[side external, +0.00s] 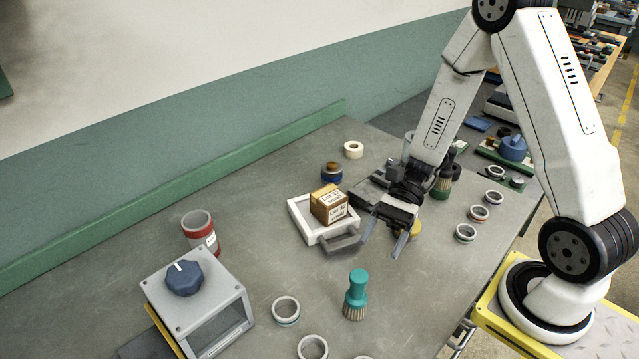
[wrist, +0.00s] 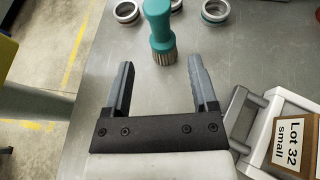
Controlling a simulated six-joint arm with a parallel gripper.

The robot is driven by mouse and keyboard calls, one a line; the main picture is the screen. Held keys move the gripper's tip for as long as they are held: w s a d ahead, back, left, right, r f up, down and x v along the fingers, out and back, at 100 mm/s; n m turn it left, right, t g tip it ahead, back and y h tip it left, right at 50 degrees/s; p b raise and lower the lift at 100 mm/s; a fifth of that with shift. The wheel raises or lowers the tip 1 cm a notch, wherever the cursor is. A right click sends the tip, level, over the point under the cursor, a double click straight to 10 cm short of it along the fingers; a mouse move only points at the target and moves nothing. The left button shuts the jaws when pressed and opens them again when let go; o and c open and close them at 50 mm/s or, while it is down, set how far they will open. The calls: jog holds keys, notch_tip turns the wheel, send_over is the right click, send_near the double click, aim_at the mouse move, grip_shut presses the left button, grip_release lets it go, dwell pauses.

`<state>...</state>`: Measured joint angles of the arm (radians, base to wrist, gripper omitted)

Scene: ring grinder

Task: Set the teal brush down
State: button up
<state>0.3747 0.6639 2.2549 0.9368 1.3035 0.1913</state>
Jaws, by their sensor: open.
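The teal brush (side external: 357,292) stands upright on its bristles on the grey table, handle up, toward the front of the side view. It also shows beyond my fingertips in the wrist view (wrist: 160,30). My gripper (side external: 385,238) is open and empty above the table, behind the brush in the side view. In the wrist view my gripper's two fingers (wrist: 161,68) are spread wide, with bare table between them, and do not touch the brush.
A white tray (side external: 296,211) holds a brown box (side external: 328,205) labelled Lot 32 small, beside my gripper. Several rings (side external: 285,309) lie around the table.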

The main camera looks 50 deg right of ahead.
jog(key=shift+w+d+r, duration=0.1)
jog(key=shift+d+r, duration=0.05)
jog(key=shift+d, duration=0.25)
dwell(0.3)
jog(key=d+r+n+t+h, duration=0.1)
jog(key=n+h, duration=0.3)
jog(key=n, duration=0.1)
jog(key=w+d+r+n+t+h, duration=0.1)
jog(key=n+t+h, duration=0.1)
jog(key=n+h, duration=0.2)
jog(key=d+r+n+t+h, duration=0.1)
jog(key=n+t+h, duration=0.1)
jog(key=n+h, duration=0.3)
jog(key=shift+w+d+r+n, duration=0.15)
jog(key=shift+d+r+n, duration=0.1)
jog(key=shift+n, duration=0.65)
